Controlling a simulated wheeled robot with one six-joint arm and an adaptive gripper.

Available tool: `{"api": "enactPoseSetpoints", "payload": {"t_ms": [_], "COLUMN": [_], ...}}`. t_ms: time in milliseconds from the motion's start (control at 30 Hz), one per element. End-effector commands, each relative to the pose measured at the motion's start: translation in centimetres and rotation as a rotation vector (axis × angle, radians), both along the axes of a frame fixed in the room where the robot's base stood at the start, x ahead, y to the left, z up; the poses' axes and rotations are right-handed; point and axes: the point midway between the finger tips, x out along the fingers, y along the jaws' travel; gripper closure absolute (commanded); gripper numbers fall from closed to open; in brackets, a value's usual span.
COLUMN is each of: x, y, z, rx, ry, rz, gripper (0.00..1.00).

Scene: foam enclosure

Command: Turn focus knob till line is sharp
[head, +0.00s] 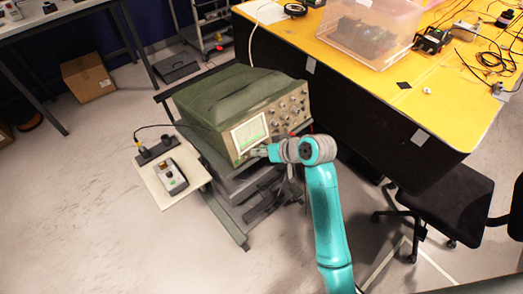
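A green oscilloscope (225,103) sits on a dark cart, its front panel turned toward the lower right. Its pale screen (250,132) shows a greenish trace, too small to judge for sharpness. Several knobs (284,108) fill the panel right of the screen; I cannot tell which is the focus knob. My teal arm reaches up from the bottom, and my gripper (257,152) is at the lower edge of the panel, just below the screen. The fingers are small and partly hidden by the wrist, so I cannot tell whether they touch a knob.
A side shelf (163,192) on the cart's left holds a small handheld device (171,176). A yellow-topped table (330,75) with a clear bin (372,28) stands right of the cart. A black chair (455,205) is at the right. Floor at lower left is clear.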

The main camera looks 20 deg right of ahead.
Motion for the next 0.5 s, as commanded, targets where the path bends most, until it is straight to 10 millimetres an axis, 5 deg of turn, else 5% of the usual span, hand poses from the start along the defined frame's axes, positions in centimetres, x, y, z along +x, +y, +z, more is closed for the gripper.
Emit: {"api": "enactPoseSetpoints", "payload": {"t_ms": [267,500], "x": [-0.7,-3.6], "y": [-0.5,-2.2], "z": [0.8,3.7], "rx": [0.0,-0.001], "ry": [-0.001,-0.003], "rz": [-0.002,-0.002], "gripper": [0.76,0.76]}}
